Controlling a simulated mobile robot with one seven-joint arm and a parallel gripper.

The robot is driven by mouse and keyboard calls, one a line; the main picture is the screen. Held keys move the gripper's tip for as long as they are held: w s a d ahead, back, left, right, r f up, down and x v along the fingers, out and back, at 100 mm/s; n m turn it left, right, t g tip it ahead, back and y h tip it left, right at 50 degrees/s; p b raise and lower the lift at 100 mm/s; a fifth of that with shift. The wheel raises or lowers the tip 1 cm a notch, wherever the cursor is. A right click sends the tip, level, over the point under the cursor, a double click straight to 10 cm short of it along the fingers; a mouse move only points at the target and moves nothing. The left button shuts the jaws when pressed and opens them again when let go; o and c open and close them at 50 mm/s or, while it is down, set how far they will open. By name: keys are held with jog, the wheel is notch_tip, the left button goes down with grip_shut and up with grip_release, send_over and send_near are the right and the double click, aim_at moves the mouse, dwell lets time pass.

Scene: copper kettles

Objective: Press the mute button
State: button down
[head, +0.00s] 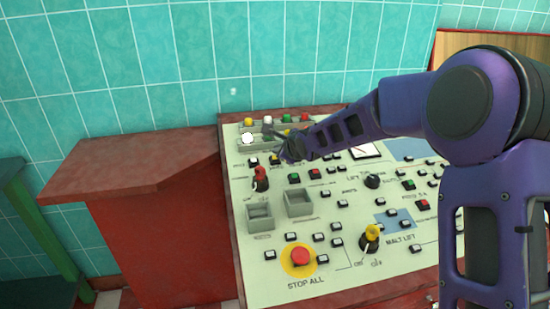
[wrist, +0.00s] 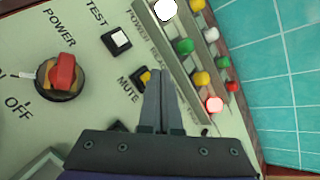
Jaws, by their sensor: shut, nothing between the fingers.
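A small black-framed button with a yellow cap (wrist: 143,77) sits just beside the MUTE label (wrist: 128,90) in the wrist view. A second dark button (wrist: 118,127) lies on the label's other side, partly hidden by my gripper's body. My gripper (wrist: 162,72) is shut and empty, its tips right next to the yellow button, on the side towards the lamps. I cannot tell whether they touch the panel. In the head view my gripper (head: 281,146) is over the panel's upper left, near the yellow button (head: 275,160).
A white TEST button (wrist: 117,40) and a red POWER knob (wrist: 62,72) are close by. Raised rows of coloured lamps stand at the panel's back; a white lamp (head: 247,138) is lit. A red stop button (head: 300,257) is at the front. Tiled wall (head: 180,60) rises behind.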

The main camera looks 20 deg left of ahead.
jog(key=shift+f, duration=0.15)
jog(key=shift+w+f, duration=0.1)
jog(key=shift+f, duration=0.15)
jog(key=shift+a+f, duration=0.1)
jog(key=shift+f, duration=0.25)
dwell(0.6)
dwell(0.3)
jog(key=shift+r+p, duration=0.5)
jog(key=shift+r, duration=0.25)
jog(key=r+p, duration=0.2)
jog(key=r, duration=0.1)
jog(key=s+r+p, duration=0.1)
jog(key=r, duration=0.1)
jog(key=shift+d, duration=0.35)
dwell(0.3)
